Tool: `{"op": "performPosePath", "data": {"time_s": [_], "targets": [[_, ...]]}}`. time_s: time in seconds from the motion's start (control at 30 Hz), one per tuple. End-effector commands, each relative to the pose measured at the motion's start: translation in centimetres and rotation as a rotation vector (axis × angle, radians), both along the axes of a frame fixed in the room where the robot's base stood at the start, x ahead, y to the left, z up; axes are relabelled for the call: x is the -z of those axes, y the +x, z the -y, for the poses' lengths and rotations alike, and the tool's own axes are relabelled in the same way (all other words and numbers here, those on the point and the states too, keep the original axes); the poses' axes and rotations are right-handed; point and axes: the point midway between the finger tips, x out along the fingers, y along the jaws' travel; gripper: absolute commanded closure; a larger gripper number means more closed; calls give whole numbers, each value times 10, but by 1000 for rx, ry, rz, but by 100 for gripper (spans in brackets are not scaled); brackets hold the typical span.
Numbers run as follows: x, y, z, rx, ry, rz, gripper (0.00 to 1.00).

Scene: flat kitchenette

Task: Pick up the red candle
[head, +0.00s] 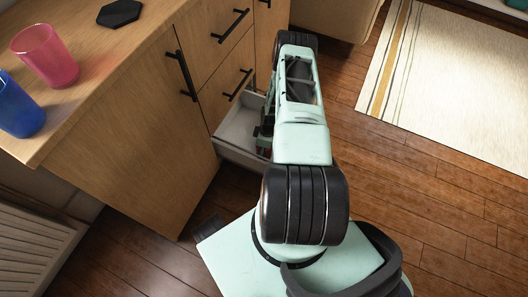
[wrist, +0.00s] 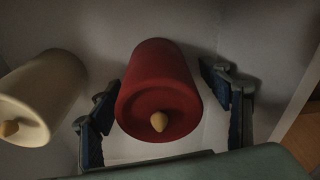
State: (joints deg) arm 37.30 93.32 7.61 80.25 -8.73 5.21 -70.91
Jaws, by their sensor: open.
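The red candle (wrist: 157,88) lies in the middle of the wrist view, inside a pale drawer, with its yellowish tip towards the camera. My gripper (wrist: 170,110) is open, with one dark blue finger on each side of the candle. The left finger is close to the candle's side; a wider gap shows on the right. I cannot tell whether either finger touches it. In the head view my gripper reaches down into the open drawer (head: 232,148) and is mostly hidden by my arm.
A cream candle (wrist: 42,95) lies left of the red one. The drawer wall (wrist: 290,100) is close on the right. On the counter (head: 95,95) stand a pink cup (head: 46,57) and a blue cup (head: 18,106), with a black coaster (head: 119,13). A rug (head: 445,75) lies on the floor.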

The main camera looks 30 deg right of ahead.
Motion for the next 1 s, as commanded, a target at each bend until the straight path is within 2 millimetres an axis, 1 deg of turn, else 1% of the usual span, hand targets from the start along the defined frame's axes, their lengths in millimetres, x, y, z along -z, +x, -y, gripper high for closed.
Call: {"op": "performPosePath", "data": {"time_s": [0.03, 0.2, 0.6, 0.7, 0.9, 1.0], "targets": [[2, 0, 0, 0, 0, 0, 29], [1, 0, 0, 1, 0, 0, 30], [0, 0, 0, 1, 0, 0, 74], [0, 1, 0, 1, -1, 1, 84], [-1, 1, 0, 1, -1, 1, 84], [-9, 1, 1, 0, -1, 1, 84]]}}
